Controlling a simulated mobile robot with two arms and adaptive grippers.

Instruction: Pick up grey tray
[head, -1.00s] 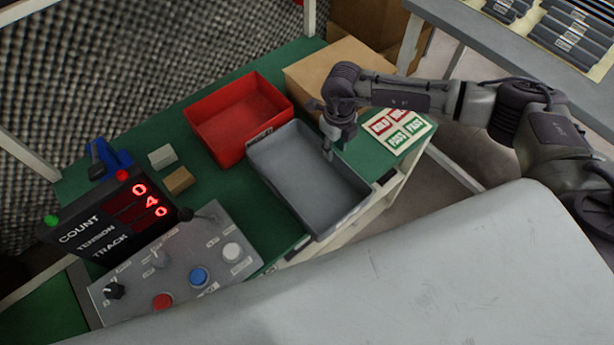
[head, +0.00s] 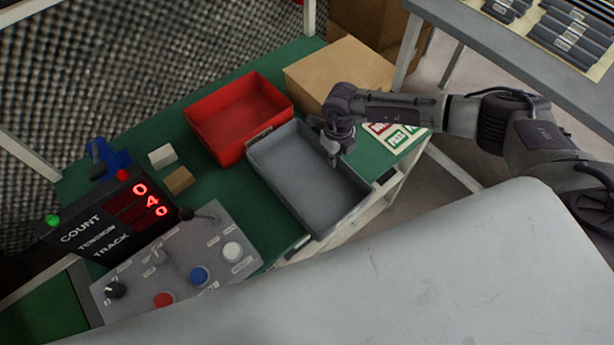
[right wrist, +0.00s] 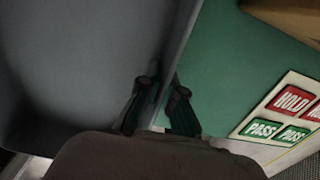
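The grey tray (head: 291,185) is a shallow rectangular bin lying on the green table, right of the red bin. My right gripper (head: 337,150) is at its right wall, near the far corner. In the right wrist view, the tray (right wrist: 75,60) fills the left side. The fingers of the right gripper (right wrist: 163,88) are close together, one inside and one outside the wall, with the rim between them; they look shut on it. The tray appears to rest on the table. My left gripper is not in view.
A red bin (head: 238,117) stands directly left of the tray. A cardboard box (head: 335,72) is behind it. A HOLD/PASS label sheet (head: 396,137) lies to its right. A control panel (head: 180,262) and a red-digit counter (head: 115,215) are at the front left.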

